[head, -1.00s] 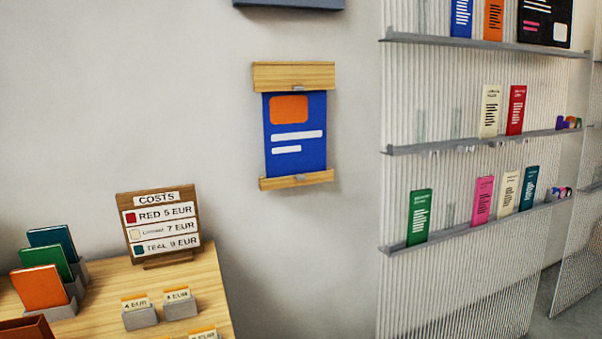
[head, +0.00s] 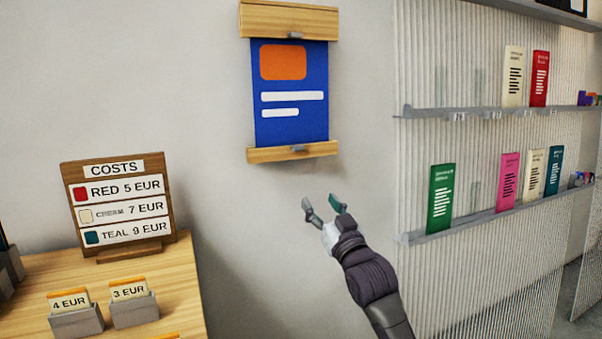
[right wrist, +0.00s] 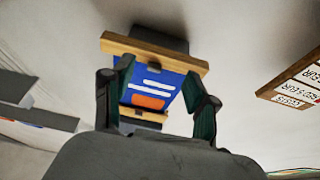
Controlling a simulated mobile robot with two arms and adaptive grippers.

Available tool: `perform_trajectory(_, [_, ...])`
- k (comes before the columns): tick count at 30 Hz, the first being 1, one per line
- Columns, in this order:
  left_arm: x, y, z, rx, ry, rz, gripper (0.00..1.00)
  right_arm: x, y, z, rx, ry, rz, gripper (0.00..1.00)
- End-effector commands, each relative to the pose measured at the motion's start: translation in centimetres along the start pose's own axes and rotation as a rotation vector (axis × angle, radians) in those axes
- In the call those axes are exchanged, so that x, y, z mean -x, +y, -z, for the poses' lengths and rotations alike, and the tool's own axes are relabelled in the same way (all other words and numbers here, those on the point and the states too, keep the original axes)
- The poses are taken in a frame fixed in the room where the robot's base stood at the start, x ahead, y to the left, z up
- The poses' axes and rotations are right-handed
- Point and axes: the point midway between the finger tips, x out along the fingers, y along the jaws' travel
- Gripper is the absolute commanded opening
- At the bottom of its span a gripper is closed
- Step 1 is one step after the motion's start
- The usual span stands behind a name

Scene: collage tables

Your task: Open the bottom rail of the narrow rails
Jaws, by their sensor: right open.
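A blue poster (head: 290,125) with an orange block and white bars hangs on the wall between two narrow wooden rails. The top rail (head: 288,22) and the bottom rail (head: 270,155) each have a small grey piece at the middle; the bottom one's grey piece (head: 297,148) faces me. The bottom rail looks shut on the poster's lower edge. My right gripper (head: 321,203) is open and empty, below and slightly right of the bottom rail, apart from it. In the right wrist view the picture is inverted; the bottom rail (right wrist: 170,54) lies beyond the open fingers. My left gripper is not in view.
A wooden table (head: 150,290) with a costs sign (head: 125,205) and price-card holders (head: 135,308) stands at lower left. A ribbed panel with grey ledges (head: 500,218) holding several coloured cards is at right. The wall around the poster is clear.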

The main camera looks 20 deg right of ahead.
Motion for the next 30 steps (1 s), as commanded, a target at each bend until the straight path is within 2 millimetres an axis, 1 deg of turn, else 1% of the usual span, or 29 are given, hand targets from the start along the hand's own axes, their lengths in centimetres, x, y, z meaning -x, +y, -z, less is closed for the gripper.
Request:
perform_trajectory(1, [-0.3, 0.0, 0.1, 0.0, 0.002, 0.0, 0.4, 0.2, -0.1, 1.7, -0.001, 0.043, 0.005, 0.58])
perform_trajectory(3, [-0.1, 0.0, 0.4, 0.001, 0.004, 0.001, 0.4, 0.3, -0.2, 3.5, -0.003, 0.076, 0.008, 0.58])
perform_trajectory(6, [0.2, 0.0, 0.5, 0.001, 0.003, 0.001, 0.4, -0.2, -0.2, 4.6, -0.004, 0.093, 0.01, 0.58])
perform_trajectory(8, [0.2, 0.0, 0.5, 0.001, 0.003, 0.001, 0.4, -1.0, -0.2, 4.8, -0.004, 0.094, 0.01, 0.58])
perform_trajectory(11, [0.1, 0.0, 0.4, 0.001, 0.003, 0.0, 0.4, -2.7, -0.2, 5.0, -0.004, 0.093, 0.009, 0.58])
perform_trajectory(18, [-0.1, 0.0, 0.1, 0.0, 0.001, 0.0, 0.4, -7.9, -0.3, 5.3, -0.003, 0.091, 0.009, 0.58])
perform_trajectory(21, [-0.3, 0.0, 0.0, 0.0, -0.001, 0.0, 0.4, -9.7, -0.3, 5.5, -0.003, 0.091, 0.009, 0.58])
perform_trajectory(24, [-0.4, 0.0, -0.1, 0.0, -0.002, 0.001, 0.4, -11.2, -0.3, 5.5, -0.003, 0.09, 0.01, 0.58])
perform_trajectory(27, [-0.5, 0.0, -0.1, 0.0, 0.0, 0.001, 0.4, -12.3, -0.3, 5.6, -0.003, 0.09, 0.01, 0.58])
perform_trajectory(30, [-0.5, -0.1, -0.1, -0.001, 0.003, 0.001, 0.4, -13.0, -0.4, 5.6, -0.003, 0.089, 0.01, 0.58])
